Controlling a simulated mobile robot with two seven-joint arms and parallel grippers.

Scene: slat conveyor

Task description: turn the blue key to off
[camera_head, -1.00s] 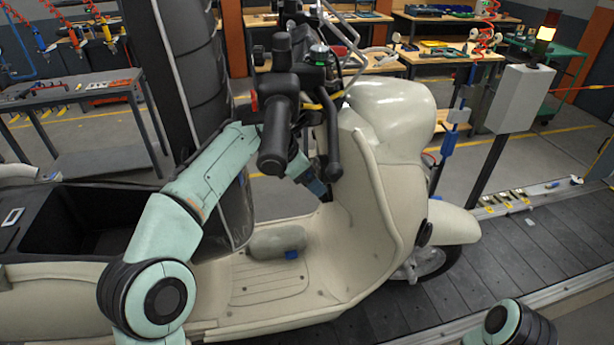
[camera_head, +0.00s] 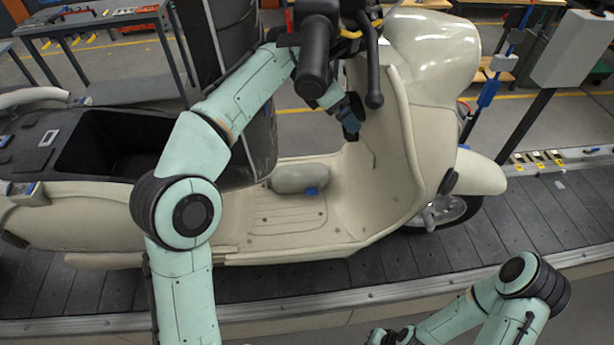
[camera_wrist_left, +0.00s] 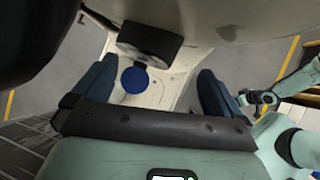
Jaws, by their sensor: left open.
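The blue key (camera_wrist_left: 134,80) shows in the left wrist view as a round blue head below a black lock housing (camera_wrist_left: 150,44) on the cream scooter's inner front panel. My left gripper (camera_wrist_left: 153,88) is open, with one dark blue finger on each side of the key and a clear gap to both. In the head view my left gripper (camera_head: 347,112) is beside the inner leg shield, below the handlebar grip. The key is hidden there. My right gripper (camera_head: 390,337) is low at the bottom edge, partly cut off; its jaws cannot be made out.
The cream scooter (camera_head: 400,150) stands on the dark slat conveyor (camera_head: 560,215). The black handlebar grip (camera_head: 314,55) and lever (camera_head: 371,70) hang close above my left wrist. A grey bundle (camera_head: 300,177) with a blue tag lies on the footboard. A grey control box (camera_head: 575,50) stands at right.

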